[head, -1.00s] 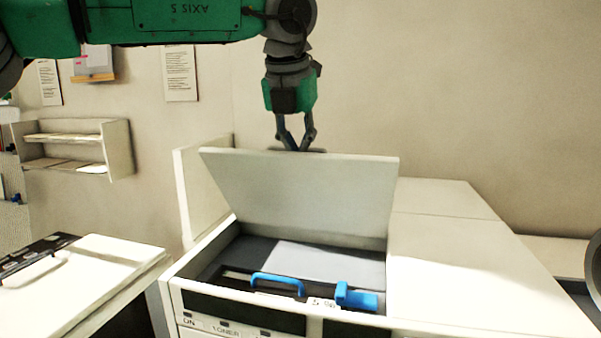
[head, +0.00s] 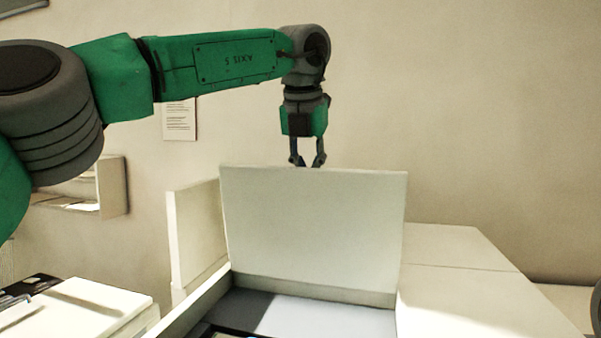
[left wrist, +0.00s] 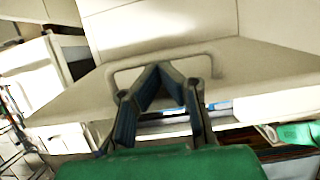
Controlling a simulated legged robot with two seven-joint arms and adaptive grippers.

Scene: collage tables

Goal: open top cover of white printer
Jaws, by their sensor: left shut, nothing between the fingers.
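The white printer (head: 455,300) stands in front of me with its top cover (head: 312,225) raised to nearly upright. Below the cover, part of the open inside (head: 325,315) shows, a dark bay with a pale panel. My left gripper (head: 307,164) points down at the cover's top edge, its fingertips partly hidden behind it. In the left wrist view the left gripper (left wrist: 172,70) is shut with its fingertips together, at a loop-shaped handle (left wrist: 128,72) on a pale panel. I cannot tell whether they touch it. My right gripper is out of view.
A white upright panel (head: 196,232) stands left of the cover. A white unit (head: 85,308) is at the lower left. A wall shelf (head: 112,188) and a paper notice (head: 179,120) are on the wall. The wall area right of my gripper is clear.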

